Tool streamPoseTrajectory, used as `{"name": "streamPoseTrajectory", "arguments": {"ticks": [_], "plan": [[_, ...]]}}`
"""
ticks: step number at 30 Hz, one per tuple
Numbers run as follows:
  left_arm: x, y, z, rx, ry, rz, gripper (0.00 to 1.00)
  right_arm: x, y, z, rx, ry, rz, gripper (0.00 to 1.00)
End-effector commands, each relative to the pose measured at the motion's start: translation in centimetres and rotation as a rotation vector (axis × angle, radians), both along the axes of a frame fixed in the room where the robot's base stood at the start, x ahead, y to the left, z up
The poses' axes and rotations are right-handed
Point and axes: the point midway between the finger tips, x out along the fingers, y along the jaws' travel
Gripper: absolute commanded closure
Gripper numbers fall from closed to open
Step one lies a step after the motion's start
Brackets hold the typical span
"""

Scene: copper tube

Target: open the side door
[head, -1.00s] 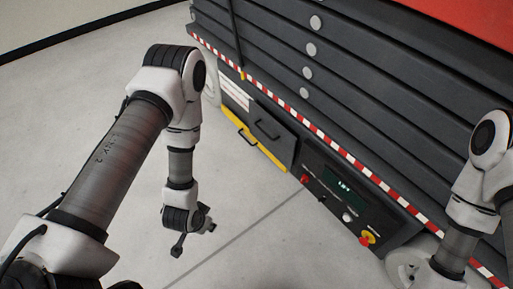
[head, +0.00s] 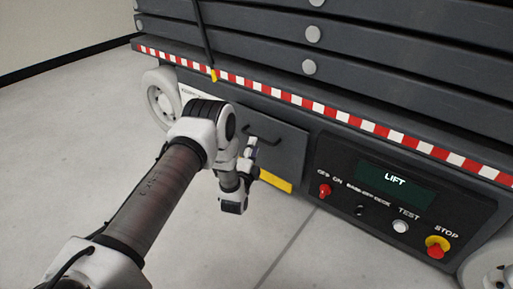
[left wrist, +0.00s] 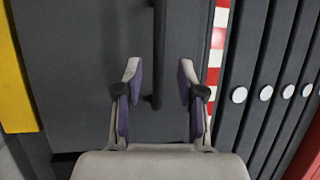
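The side door (head: 286,148) is a flat dark grey panel in the side of the lift machine, and it looks shut. Its thin black bar handle (head: 262,138) shows in the head view. In the left wrist view, the handle (left wrist: 159,40) runs down from the top edge of the picture over the door (left wrist: 80,75). My left gripper (head: 251,147) is in front of the door close to the handle. In the left wrist view its fingers (left wrist: 158,72) are open, with the handle's end between them and a gap on each side. My right gripper is out of view.
Right of the door is a control panel (head: 395,200) with a LIFT screen, a red knob, and a yellow-and-red STOP button. A yellow strip (head: 275,181) lies below the door. A red-and-white striped edge (head: 320,107) juts above. The floor (head: 330,255) in front is clear.

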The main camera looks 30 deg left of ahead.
Motion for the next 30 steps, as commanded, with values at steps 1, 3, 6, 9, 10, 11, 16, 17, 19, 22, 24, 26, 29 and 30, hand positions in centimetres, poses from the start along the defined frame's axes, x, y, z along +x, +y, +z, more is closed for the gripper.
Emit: {"name": "streamPoseTrajectory", "arguments": {"ticks": [1, 3, 6, 9, 10, 11, 16, 17, 19, 22, 24, 26, 29, 30], "plan": [[0.9, 0.3, -0.4, 0.000, -0.003, 0.001, 0.61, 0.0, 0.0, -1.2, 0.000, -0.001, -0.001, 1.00], [2.2, 0.8, -0.1, -0.001, -0.003, 0.000, 0.61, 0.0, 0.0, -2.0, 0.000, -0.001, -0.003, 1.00], [3.7, 1.3, 0.2, -0.002, -0.002, 0.000, 0.61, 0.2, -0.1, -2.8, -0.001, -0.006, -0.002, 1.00], [4.5, 1.5, 0.5, -0.002, 0.001, 0.000, 0.61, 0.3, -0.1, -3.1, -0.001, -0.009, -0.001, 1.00], [4.6, 1.6, 0.6, -0.003, 0.002, -0.001, 0.61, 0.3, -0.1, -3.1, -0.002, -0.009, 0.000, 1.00], [4.7, 1.6, 0.7, -0.003, 0.003, -0.001, 0.61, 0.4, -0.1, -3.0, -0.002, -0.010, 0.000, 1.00], [4.7, 1.6, 0.8, -0.004, 0.004, -0.001, 0.61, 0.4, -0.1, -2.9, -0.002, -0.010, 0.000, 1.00], [4.7, 1.6, 0.8, -0.004, 0.004, -0.001, 0.68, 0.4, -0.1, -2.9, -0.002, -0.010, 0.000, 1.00], [4.7, 1.6, 0.7, -0.004, 0.004, -0.001, 0.93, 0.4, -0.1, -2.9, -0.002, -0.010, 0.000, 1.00], [4.7, 1.6, 0.7, -0.004, 0.004, -0.001, 1.00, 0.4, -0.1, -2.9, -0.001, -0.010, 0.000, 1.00], [4.7, 1.6, 0.7, -0.004, 0.004, -0.001, 1.00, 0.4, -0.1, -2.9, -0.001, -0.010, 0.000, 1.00], [4.7, 1.6, 0.7, -0.004, 0.004, -0.001, 1.00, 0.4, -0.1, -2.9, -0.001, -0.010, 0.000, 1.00], [4.6, 1.6, 0.8, -0.004, 0.003, -0.005, 1.00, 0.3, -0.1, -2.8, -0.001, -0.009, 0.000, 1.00], [4.6, 1.7, 0.8, -0.004, 0.004, -0.008, 1.00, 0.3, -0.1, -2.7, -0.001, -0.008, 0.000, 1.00]]}}
